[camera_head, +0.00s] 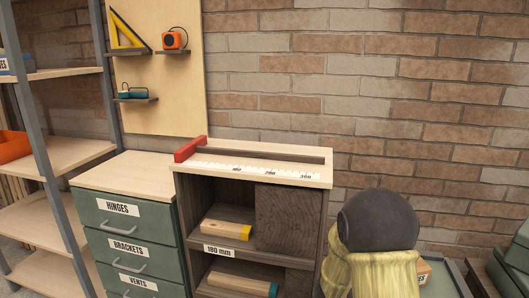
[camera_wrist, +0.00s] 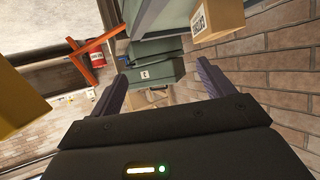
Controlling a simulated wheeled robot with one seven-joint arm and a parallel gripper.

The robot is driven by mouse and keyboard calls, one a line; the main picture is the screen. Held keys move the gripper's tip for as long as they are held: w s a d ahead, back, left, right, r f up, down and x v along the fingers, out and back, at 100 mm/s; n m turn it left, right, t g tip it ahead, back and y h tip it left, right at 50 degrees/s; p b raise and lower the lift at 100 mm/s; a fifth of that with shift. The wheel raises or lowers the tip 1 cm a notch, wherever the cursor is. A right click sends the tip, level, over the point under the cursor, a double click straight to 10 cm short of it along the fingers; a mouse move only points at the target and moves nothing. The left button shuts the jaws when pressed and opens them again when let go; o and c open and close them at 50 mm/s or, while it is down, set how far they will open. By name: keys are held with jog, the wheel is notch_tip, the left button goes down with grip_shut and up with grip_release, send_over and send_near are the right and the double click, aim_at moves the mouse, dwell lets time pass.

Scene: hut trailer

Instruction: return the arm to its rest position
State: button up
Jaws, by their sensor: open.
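My gripper (camera_wrist: 162,70) shows in the wrist view with its two dark fingers wide apart. Nothing is held between them. Past the fingers, at a distance, are stacked grey-green cases (camera_wrist: 158,71), one with a white label. In the head view, part of my arm (camera_head: 378,222), a dark rounded joint over a pale yellow ribbed link, stands at the lower right. My fingers do not show in the head view.
A wooden shelf unit (camera_head: 252,169) with a ruler and red stop on top stands left of my arm. A green drawer cabinet (camera_head: 137,233) stands beside it. The wrist view shows a cardboard box (camera_wrist: 216,20) at top and a yellow block (camera_wrist: 20,100) at left. A brick wall runs behind.

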jog(key=w+a+r+n+t+y, duration=0.15)
jog(key=a+n+t+y, duration=0.35)
jog(key=a+n+y, duration=0.75)
jog(key=s+a+n+g, duration=0.2)
jog(key=s+g, duration=0.1)
jog(key=s, duration=0.5)
jog(key=s+a+n+g, duration=0.1)
jog(key=s+a+g, duration=0.2)
jog(key=s, duration=0.4)
notch_tip(320, 180, up, 30)
jog(key=p, duration=3)
jog(key=shift+d, duration=0.15)
jog(key=shift+w, duration=0.1)
